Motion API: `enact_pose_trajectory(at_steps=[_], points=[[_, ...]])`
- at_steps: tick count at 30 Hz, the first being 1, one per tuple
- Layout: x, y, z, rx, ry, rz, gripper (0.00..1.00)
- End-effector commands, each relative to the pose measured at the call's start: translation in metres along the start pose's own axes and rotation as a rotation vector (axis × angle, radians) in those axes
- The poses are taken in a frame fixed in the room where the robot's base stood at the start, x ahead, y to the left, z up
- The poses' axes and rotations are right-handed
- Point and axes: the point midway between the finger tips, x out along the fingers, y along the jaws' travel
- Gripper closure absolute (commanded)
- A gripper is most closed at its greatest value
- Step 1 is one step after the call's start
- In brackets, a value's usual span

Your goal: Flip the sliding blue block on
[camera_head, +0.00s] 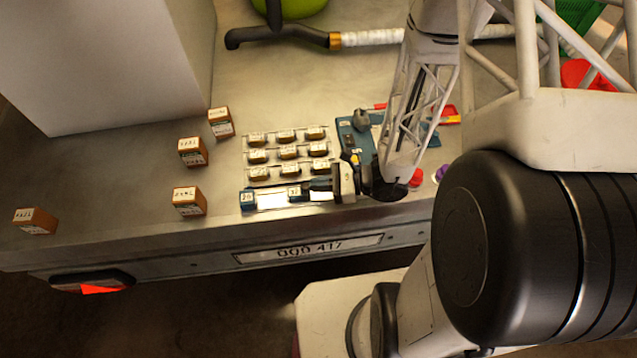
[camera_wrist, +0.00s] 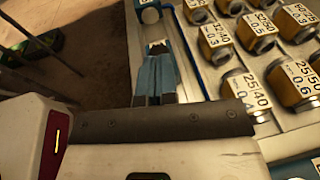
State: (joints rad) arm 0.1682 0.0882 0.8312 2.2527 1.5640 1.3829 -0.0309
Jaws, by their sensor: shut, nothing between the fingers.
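A flat panel holds a pale slide track (camera_head: 271,200) along its front edge. A blue block (camera_head: 248,199) with a white label sits at the track's left end. A second blue piece (camera_head: 293,193) with a label sits farther right, close to my fingers. I cannot tell which one slides. My gripper (camera_head: 308,186) is shut and empty, low over the right part of the track, with its fingers pointing left. In the wrist view its bluish fingers (camera_wrist: 156,78) lie together over the track, and a blue piece (camera_wrist: 149,14) shows beyond their tips. Contact cannot be made out.
Rows of labelled yellow-and-metal knobs (camera_head: 288,152) stand just behind the track. Several orange-brown boxes (camera_head: 188,201) stand to the left. A blue device (camera_head: 358,135) is behind my gripper. The trailer's edge with a number plate (camera_head: 309,249) drops off in front.

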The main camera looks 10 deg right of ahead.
Motion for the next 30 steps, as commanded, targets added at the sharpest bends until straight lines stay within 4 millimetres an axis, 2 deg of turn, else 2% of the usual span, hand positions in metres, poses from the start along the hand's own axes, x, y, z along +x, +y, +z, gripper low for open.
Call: enact_pose_trajectory(at_steps=[13,24,30], points=[[0.002,0.0,0.0,0.0,0.0,0.0,1.0],[0.021,0.003,0.004,-0.001,0.0,0.002,1.0],[0.024,0.004,0.005,-0.001,-0.001,0.003,1.0]])
